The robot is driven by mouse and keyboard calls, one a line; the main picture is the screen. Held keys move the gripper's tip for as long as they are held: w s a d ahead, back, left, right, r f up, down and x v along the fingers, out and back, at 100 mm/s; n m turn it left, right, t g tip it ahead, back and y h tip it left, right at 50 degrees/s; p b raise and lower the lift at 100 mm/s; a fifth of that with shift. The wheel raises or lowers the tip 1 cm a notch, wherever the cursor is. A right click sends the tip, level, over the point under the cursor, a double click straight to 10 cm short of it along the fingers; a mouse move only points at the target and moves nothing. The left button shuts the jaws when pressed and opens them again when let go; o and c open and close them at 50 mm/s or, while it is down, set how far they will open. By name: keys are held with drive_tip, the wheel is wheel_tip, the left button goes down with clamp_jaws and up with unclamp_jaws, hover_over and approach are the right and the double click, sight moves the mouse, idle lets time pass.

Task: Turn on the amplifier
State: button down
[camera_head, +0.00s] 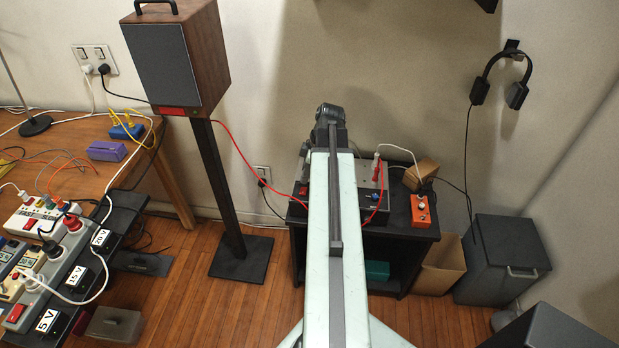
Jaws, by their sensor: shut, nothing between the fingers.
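The amplifier appears to be the grey and black box (371,186) on a small black cabinet, behind my arm. A red switch (303,190) shows at the left of its front; I cannot tell its position. A red cable plugs in at each side, and a white-tipped plug stands at the top right. My arm hides the middle of the front. My gripper (330,118) is shut and empty at the dark far end of my arm, over the amplifier's back area in the picture. Its fingertips are hardly distinguishable, and I cannot tell its distance from the switch.
A wooden speaker (172,58) stands on a black post at left. An orange pedal (420,210) sits right of the amplifier. A wooden table (75,160) and cluttered power strips fill the left side. A grey bin (503,260) and headphones (480,90) are at right. Floor is clear between stand and cabinet.

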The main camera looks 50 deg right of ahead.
sight(303, 194)
drive_tip(key=b+x, duration=0.1)
drive_tip(key=x, duration=0.1)
drive_tip(key=s+b+x, duration=0.1)
drive_tip(key=b+x, duration=0.1)
drive_tip(key=shift+d+f, duration=0.1)
drive_tip(key=shift+f, duration=0.4)
drive_tip(key=shift+s+f+b, duration=0.1)
drive_tip(key=shift+f+b, duration=0.05)
drive_tip(key=shift+b, duration=0.2)
drive_tip(key=shift+w+d+r, duration=0.2)
drive_tip(key=shift+w+d, duration=0.25)
drive_tip(key=shift+d, duration=0.15)
drive_tip(key=shift+p, duration=0.3)
